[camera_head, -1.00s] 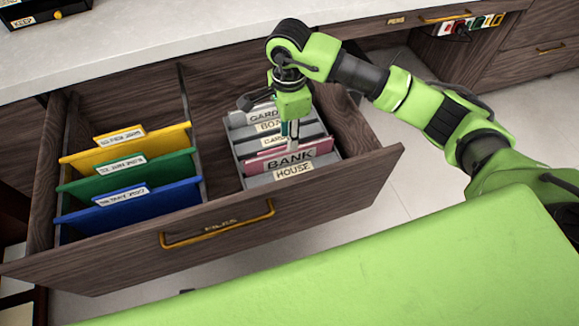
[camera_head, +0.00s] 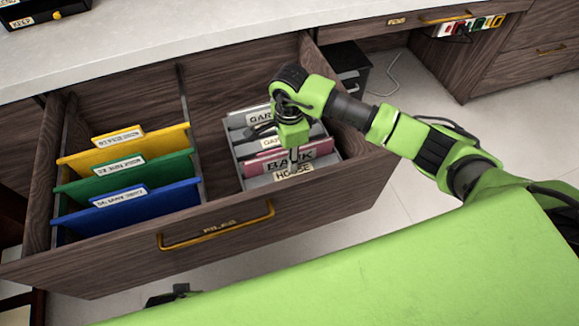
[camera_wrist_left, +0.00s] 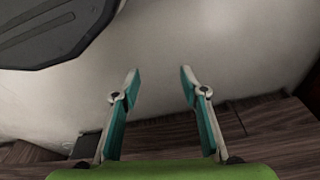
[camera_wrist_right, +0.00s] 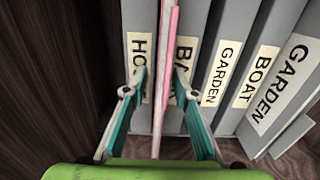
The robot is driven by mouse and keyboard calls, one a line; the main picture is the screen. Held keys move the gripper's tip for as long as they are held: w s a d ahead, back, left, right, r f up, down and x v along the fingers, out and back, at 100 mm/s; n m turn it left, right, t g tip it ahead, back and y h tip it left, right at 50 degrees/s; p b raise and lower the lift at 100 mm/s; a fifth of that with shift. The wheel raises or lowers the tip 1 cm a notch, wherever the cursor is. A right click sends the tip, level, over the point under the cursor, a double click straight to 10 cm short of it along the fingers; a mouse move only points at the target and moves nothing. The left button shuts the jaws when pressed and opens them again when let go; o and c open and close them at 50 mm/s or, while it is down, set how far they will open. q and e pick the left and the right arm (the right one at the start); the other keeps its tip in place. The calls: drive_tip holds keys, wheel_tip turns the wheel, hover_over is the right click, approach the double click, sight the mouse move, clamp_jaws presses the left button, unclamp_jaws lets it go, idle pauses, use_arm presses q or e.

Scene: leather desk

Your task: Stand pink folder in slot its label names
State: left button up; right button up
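The pink folder (camera_head: 318,151) stands in the grey file box in the right half of the open drawer, its BANK label facing me. In the right wrist view the folder (camera_wrist_right: 167,50) is edge-on between the HOUSE divider (camera_wrist_right: 135,18) and the grey BANK divider (camera_wrist_right: 190,20), whose label it partly covers. My right gripper (camera_head: 293,158) is low over the box. In its wrist view the fingers (camera_wrist_right: 160,75) straddle the folder, with gaps beside it, so it looks part open. The folder's lower edge is hidden. My left gripper (camera_wrist_left: 158,75) is open and empty.
GARDEN (camera_wrist_right: 222,70), BOAT (camera_wrist_right: 257,75) and another GARDEN divider (camera_wrist_right: 283,85) stand beyond BANK. Yellow (camera_head: 75,162), green (camera_head: 75,188) and blue (camera_head: 75,222) folders fill the drawer's left half. The drawer front (camera_head: 120,262) and side walls stand close around the box.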

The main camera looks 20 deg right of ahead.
clamp_jaws()
